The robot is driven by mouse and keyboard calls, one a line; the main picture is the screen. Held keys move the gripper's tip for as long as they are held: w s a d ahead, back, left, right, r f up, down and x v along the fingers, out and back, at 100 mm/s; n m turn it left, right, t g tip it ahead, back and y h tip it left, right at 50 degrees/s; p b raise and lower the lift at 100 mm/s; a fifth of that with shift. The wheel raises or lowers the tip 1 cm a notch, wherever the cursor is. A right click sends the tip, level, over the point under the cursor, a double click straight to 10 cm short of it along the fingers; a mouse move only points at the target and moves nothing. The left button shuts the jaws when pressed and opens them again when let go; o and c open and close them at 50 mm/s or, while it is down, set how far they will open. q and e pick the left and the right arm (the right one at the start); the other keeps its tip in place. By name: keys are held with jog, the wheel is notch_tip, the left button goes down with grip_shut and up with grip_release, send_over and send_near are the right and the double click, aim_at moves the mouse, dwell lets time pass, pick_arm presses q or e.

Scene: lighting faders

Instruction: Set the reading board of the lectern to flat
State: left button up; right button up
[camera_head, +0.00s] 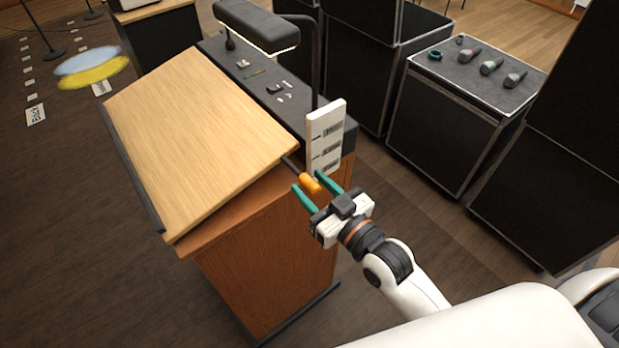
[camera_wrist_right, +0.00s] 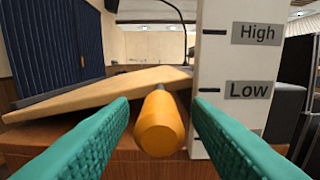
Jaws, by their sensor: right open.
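The lectern's reading board (camera_head: 200,135) is pale wood and slopes down to the left, above the brown lectern body (camera_head: 265,255). An orange knob (camera_head: 310,184) on a short dark rod sticks out from the board's right side. My right gripper (camera_head: 308,181) is open, its green fingers on either side of the knob, with no clear grip on it. In the right wrist view the knob (camera_wrist_right: 160,125) sits between the fingers, slightly below the Low mark's height. A white scale plate (camera_wrist_right: 240,60) beside it reads High and Low; a lower label is hidden there. My left gripper is out of view.
A dark shelf (camera_head: 268,85) with small items and a lamp (camera_head: 257,27) stand behind the board. The scale plate (camera_head: 325,135) rises close to my right fingers. A black case (camera_head: 450,130) with microphones stands at the right. Floor is open between.

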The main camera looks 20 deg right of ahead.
jog(key=shift+w+a, duration=0.25)
jog(key=shift+w, duration=0.3)
grip_shut()
notch_tip(320, 180, down, 6)
jog(key=m+b, duration=0.2)
jog(key=shift+d+m, duration=0.25)
jog(key=shift+m, duration=0.05)
jog(key=shift+f, duration=0.1)
grip_release()
jog(key=shift+w, duration=0.1)
jog(key=shift+b, duration=0.3)
